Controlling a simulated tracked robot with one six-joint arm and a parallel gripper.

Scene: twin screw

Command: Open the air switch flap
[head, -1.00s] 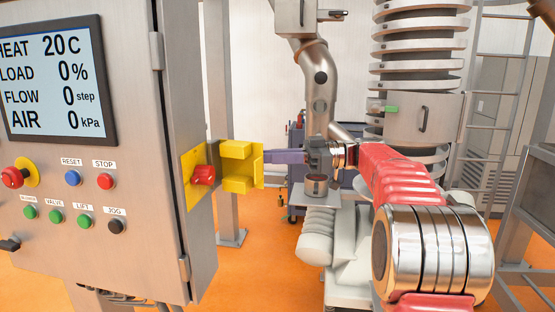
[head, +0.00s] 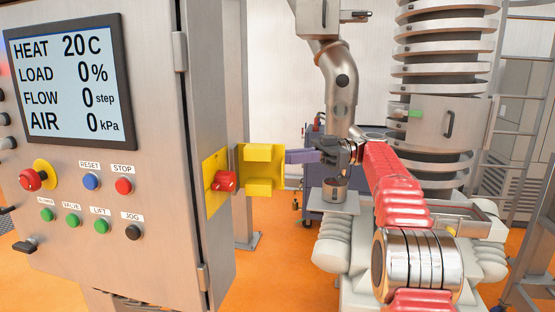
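The yellow air switch flap (head: 264,171) stands swung out from the right side of the grey control cabinet (head: 155,120). Beside it, the red switch knob (head: 225,181) on its yellow plate (head: 215,196) is uncovered. My gripper (head: 290,157) has purple fingers pointing left, with their tips at the flap's right edge. I cannot tell whether they touch it. The fingers overlap in this side view, so their gap is hidden. My red arm reaches in from the lower right.
The cabinet front carries a screen (head: 63,83), several buttons and a red emergency stop (head: 33,179). A spiral column (head: 440,75) and a bent steel pipe (head: 341,82) stand behind my arm. Orange floor (head: 275,265) shows clear below the flap.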

